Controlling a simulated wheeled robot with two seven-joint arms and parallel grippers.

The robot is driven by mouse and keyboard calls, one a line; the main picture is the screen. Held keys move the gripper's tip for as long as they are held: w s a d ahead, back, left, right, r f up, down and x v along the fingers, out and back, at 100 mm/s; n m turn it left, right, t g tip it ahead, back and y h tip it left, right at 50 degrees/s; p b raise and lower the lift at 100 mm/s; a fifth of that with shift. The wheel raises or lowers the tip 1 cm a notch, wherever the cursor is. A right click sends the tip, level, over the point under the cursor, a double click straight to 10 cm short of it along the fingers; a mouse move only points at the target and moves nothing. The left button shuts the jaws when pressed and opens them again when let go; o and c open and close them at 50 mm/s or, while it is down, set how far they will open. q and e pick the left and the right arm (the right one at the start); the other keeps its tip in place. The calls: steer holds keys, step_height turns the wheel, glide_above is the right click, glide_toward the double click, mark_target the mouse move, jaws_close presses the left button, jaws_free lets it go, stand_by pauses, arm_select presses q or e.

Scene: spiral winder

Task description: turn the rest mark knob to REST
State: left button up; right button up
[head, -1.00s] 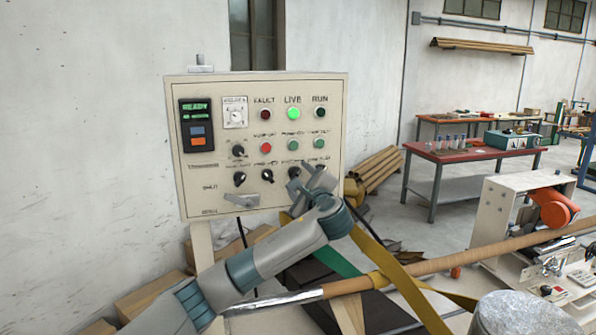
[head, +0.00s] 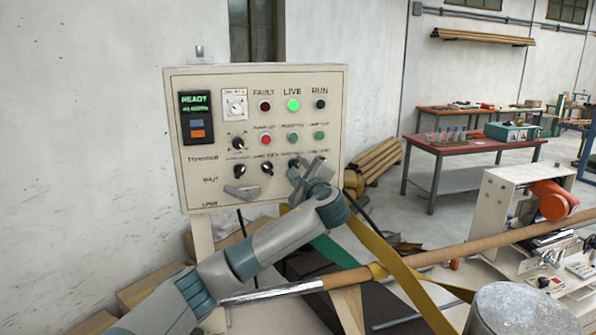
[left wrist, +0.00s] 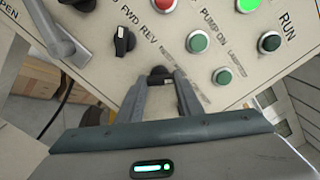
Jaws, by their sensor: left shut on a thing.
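The control panel (head: 215,90) is a cream box with lamps, buttons and black knobs. My left gripper (head: 305,171) is at the right part of its bottom knob row. In the left wrist view, my left gripper's two fingers (left wrist: 160,86) are shut on a black knob (left wrist: 159,72). It sits beside the FWD REV knob (left wrist: 123,41) and below the PUMP ON button (left wrist: 198,42). The fingers and wrist hide most of the held knob and part of its label, so I cannot read its pointer position. My right gripper is not in view.
A grey lever handle (head: 242,192) sticks out at the panel's lower left. The green LIVE lamp (head: 293,105) is lit. A yellow strap (head: 385,265) and a long brown tube (head: 430,258) lie right of my left arm.

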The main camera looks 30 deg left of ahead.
arm_select(q)
steer(key=shift+n+b, duration=7)
steer(key=shift+b, duration=0.25)
steer(key=o, duration=1.1)
